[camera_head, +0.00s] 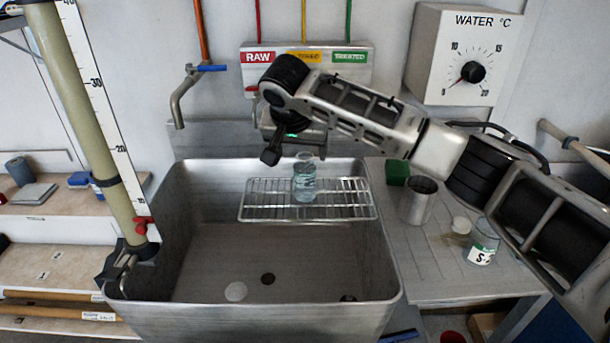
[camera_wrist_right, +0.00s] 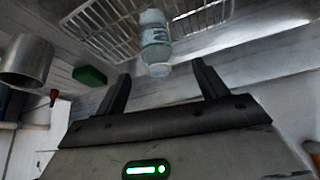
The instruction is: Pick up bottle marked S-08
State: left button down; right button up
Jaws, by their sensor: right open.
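A clear bottle (camera_head: 305,184) with bluish liquid stands upright on the wire rack (camera_head: 252,204) over the sink; its marking is too blurred to read. My right gripper (camera_head: 296,150) is just behind it and higher, open and empty. In the right wrist view this bottle (camera_wrist_right: 155,38) shows beyond the open jaws (camera_wrist_right: 161,72), its near end about between the fingertips. My left gripper is out of view.
The steel sink (camera_head: 190,286) lies below the rack. Taps and a labelled panel (camera_head: 307,56) are on the wall behind.

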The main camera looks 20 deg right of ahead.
aim_at(304, 162)
jog(key=shift+s+p+x, duration=0.2)
jog(key=shift+x, duration=1.25)
jog(key=shift+s+p+x, duration=0.15)
jog(key=shift+s+x, duration=0.05)
jog(key=shift+x, duration=1.2)
jog(key=shift+d+f, duration=0.1)
jog(key=shift+f, duration=0.1)
jog(key=c, duration=1.3)
jog(key=shift+r, duration=0.1)
